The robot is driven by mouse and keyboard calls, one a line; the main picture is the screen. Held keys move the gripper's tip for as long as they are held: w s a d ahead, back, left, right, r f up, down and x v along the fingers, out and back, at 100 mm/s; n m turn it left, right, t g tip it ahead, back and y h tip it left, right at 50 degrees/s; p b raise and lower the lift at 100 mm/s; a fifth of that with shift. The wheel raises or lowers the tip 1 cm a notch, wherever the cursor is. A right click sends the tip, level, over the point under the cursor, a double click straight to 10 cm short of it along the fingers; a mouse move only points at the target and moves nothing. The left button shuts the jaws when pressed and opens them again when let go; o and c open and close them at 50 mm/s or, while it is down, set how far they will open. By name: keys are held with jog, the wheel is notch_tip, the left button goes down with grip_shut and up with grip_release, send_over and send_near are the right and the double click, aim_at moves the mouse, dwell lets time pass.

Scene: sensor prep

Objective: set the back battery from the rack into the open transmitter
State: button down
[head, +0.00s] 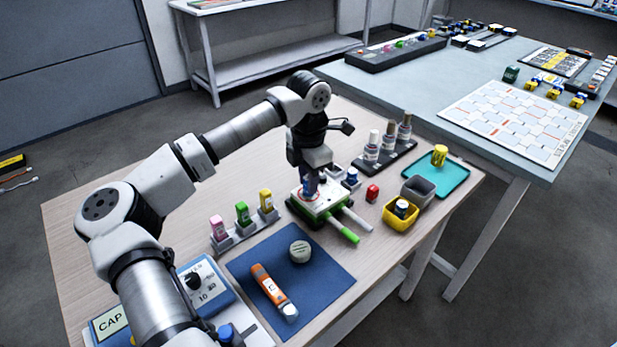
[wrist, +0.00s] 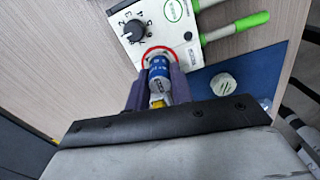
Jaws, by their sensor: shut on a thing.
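My gripper (head: 311,184) is shut on a blue battery with pale print (wrist: 158,72), held between its dark fingers in the wrist view (wrist: 158,90). The battery's far end is at the red ring (wrist: 157,54) on a white dial box (head: 322,203); I cannot tell whether it is in or just above the ring. An orange tube with a white end (head: 268,284), possibly the transmitter, lies on the blue mat (head: 250,262). A round ridged pale cap (head: 300,251) sits apart from it on the mat. A small pale rack (head: 337,172) stands behind the dial box, partly hidden by my gripper.
Pink, green and yellow bottles (head: 242,212) stand left of the dial box. Two handles, one green (head: 345,232), stick out toward the front right.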

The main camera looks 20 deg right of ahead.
jog(key=shift+f, duration=0.25)
dwell(0.4)
jog(key=shift+f+b, duration=0.35)
jog(key=shift+b, duration=0.15)
jog(key=shift+f, duration=0.1)
jog(key=c, duration=0.9)
grip_release()
jog(key=shift+r+p, duration=0.3)
jog(key=shift+r, duration=0.5)
jog(key=shift+r+p, duration=1.65)
jog(key=shift+r, duration=1.2)
